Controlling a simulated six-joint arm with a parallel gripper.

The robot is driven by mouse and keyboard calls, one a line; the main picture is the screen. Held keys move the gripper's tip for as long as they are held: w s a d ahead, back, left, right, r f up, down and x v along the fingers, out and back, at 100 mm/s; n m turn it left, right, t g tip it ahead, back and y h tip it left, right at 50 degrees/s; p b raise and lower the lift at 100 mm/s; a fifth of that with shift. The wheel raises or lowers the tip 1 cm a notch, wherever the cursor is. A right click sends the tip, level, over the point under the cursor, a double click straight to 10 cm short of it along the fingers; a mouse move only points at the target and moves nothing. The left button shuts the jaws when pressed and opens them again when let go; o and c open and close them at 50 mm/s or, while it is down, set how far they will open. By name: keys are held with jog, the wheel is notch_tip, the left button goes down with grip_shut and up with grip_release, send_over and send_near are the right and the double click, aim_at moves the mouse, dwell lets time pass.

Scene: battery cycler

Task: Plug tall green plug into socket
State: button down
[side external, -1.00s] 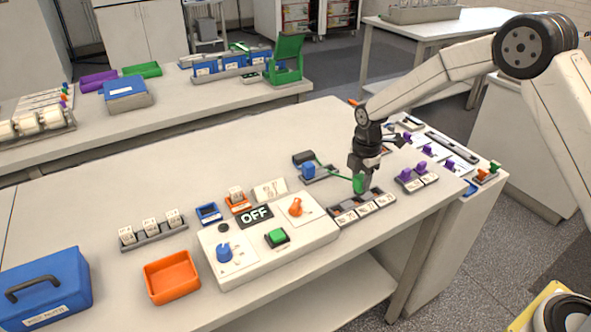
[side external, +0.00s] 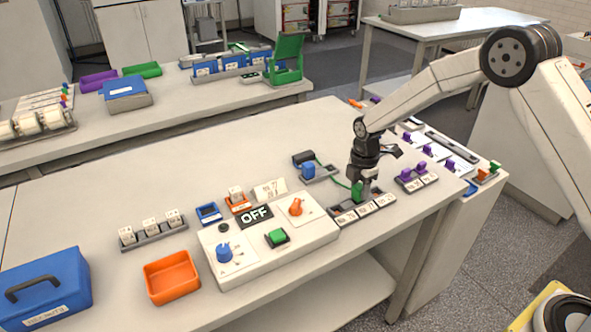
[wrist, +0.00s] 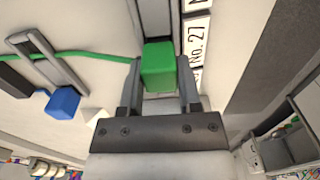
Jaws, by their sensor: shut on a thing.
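The green plug (side external: 356,191) is in my gripper (side external: 361,184), in the side view just above or at the dark socket strip (side external: 342,211) with its numbered white labels. I cannot tell whether the plug touches the strip. In the wrist view the plug (wrist: 158,66) sits between the two fingers of my gripper (wrist: 159,82), which is shut on it. A green cable (wrist: 100,57) runs from it to the left. The grey strip (wrist: 160,8) shows beyond the plug, beside a label reading No. 27 (wrist: 196,40). The plug's lower end is hidden.
A blue plug (side external: 308,171) stands in a grey holder behind the strip. A holder with purple plugs (side external: 413,173) is to the right. The white control box (side external: 268,240) with an OFF display (side external: 255,217) is to the left. The table's front edge is close by.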

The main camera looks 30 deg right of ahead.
jog(key=shift+f, duration=0.25)
jog(key=shift+c, duration=1)
grip_release()
jog(key=shift+r, duration=0.15)
jog(key=shift+r, duration=3.8)
jog(key=shift+s+r+m, duration=0.3)
jog(key=shift+s+m, duration=0.4)
jog(key=s+r+m+t, duration=0.1)
jog(key=s+m+t, duration=0.1)
jog(key=s+m, duration=1.4)
jog(key=s, duration=0.5)
jog(key=shift+a+r+m+t, duration=0.2)
jog(key=shift+a+m+t, duration=0.05)
jog(key=shift+m+t, duration=0.05)
